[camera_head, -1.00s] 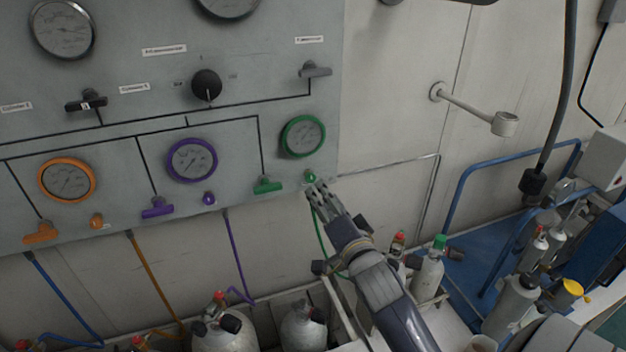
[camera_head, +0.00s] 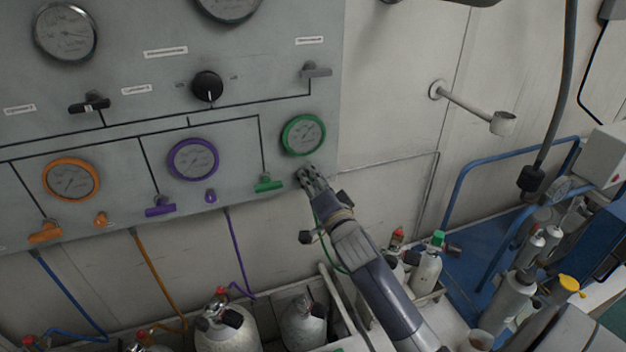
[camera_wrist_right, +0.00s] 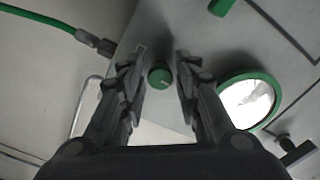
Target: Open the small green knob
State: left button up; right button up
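The small green knob shows in the right wrist view (camera_wrist_right: 160,77), round, on the grey panel (camera_head: 240,128). In the head view it is hidden behind my right gripper (camera_head: 306,174). My right gripper also shows in the right wrist view (camera_wrist_right: 160,85), its two fingers apart on either side of the knob. I see a gap between each finger and the knob, so it is open and not gripping. A larger green T-handle (camera_head: 268,184) is to the left of the gripper, and a green-rimmed gauge (camera_head: 303,134) is above it. My left gripper is not in view.
Purple (camera_head: 160,206) and orange (camera_head: 46,232) handles are farther left on the panel. A green hose (camera_wrist_right: 40,18) runs to a fitting near the panel edge. Gas cylinders (camera_head: 304,322) stand below. A wall bracket (camera_head: 470,105) juts out at the right.

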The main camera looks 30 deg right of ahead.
grip_shut()
jog(key=shift+n, duration=0.3)
jog(key=shift+n+p, duration=3.25)
jog(key=shift+n, duration=12.55)
